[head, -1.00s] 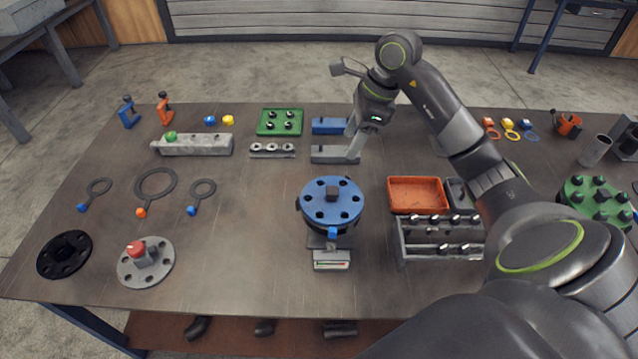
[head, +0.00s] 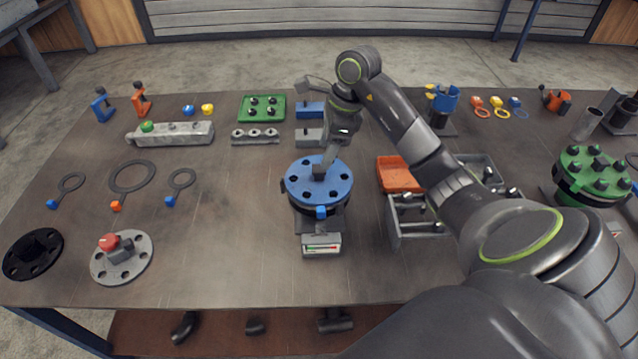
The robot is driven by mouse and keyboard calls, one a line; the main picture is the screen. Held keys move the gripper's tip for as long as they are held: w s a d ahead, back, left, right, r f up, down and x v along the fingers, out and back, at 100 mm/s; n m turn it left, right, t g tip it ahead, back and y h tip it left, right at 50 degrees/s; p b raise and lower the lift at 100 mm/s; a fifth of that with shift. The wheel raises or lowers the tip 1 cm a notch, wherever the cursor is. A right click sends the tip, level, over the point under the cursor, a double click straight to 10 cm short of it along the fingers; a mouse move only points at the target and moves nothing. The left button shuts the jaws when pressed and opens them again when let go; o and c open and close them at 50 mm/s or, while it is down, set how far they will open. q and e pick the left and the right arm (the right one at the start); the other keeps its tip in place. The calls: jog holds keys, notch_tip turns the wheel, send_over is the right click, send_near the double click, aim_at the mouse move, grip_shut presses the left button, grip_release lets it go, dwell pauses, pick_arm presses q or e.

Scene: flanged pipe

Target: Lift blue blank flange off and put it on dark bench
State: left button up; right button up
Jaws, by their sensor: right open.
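The blue blank flange (head: 318,192) is a round disc with several holes around its rim and a dark square knob (head: 319,172) in the middle. It sits level on top of a pipe stand on the dark bench (head: 225,240). My right gripper (head: 324,164) is open, pointing down with its fingers right at the knob. Whether the fingers touch it or straddle it, I cannot tell. A blue tag shows at the flange's front edge. My left gripper is not in view.
A grey flange with a red knob (head: 128,262) and a black flange (head: 32,254) lie at the front left. Gaskets on rings (head: 132,178) lie behind them. An orange tray (head: 399,175) and a rack (head: 405,225) stand right of the stand. Bare bench lies between the grey flange and the stand.

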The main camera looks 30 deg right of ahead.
aim_at(319, 168)
jog(key=shift+f, duration=0.3)
jog(key=shift+w+a+f+b, duration=0.1)
jog(key=shift+a+f+b, duration=0.05)
jog(key=shift+f+b, duration=0.4)
jog(key=p+x, duration=0.2)
jog(key=shift+a+f, duration=0.2)
jog(key=shift+f, duration=0.15)
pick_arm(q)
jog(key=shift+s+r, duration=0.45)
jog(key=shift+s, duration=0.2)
pick_arm(e)
jog(key=shift+w+f, duration=0.1)
jog(key=shift+f, duration=0.3)
jog(key=shift+c, duration=0.3)
jog(key=shift+r, duration=0.1)
grip_shut()
